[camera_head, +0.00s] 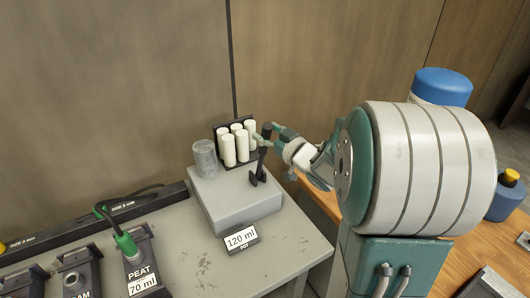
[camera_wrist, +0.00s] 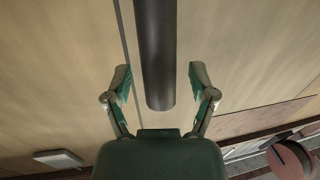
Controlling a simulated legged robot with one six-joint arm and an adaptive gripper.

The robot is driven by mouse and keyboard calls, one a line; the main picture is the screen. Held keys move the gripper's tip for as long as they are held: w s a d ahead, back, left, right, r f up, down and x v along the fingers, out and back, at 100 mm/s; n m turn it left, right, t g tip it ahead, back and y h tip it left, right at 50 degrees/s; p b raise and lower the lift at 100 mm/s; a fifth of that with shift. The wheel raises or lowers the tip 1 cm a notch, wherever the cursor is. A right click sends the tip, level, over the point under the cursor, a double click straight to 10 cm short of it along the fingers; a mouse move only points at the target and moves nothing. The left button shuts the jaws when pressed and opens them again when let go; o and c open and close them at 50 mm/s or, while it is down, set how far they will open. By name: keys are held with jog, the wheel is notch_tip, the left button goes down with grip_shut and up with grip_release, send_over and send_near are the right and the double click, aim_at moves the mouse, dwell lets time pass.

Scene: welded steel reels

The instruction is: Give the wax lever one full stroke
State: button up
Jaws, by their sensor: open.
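The wax lever (camera_head: 261,160) is a black lever standing nearly upright at the right side of a grey box (camera_head: 240,206). A card reading "120 ml POT" (camera_head: 241,240) stands before the box. My gripper (camera_head: 264,134) is open at the lever's upper end, reaching in from the right. In the wrist view, a dark round bar (camera_wrist: 155,50), apparently the lever's handle, lies between the spread fingers of my gripper (camera_wrist: 160,78). Gaps show on both sides of it. Part of the lever's top is hidden by my fingers in the head view.
A grey cylinder (camera_head: 205,158) stands on the box, beside several white cylinders (camera_head: 228,150) in a black rack close to the lever. The bench (camera_head: 200,262) before the box is mostly clear.

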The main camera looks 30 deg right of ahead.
jog(key=s+r, duration=0.3)
jog(key=r, duration=0.7)
jog(key=shift+r, duration=0.3)
dwell(0.6)
jog(key=s+a+f+m+g+h, duration=0.1)
jog(key=s+a+f+g, duration=0.3)
jog(key=s, duration=0.3)
jog(key=s+a+f+m+g+h, duration=0.1)
jog(key=s+a+f+g, duration=0.2)
jog(key=s, duration=0.4)
jog(key=s+a+f+m+g+h, duration=0.1)
jog(key=s+a+f+g+h, duration=0.1)
jog(key=s+a+f+g, duration=0.2)
jog(key=s+a+g, duration=0.1)
jog(key=s+a, duration=0.2)
jog(key=s, duration=0.1)
jog(key=shift+a+f, duration=0.3)
jog(key=shift+a, duration=0.05)
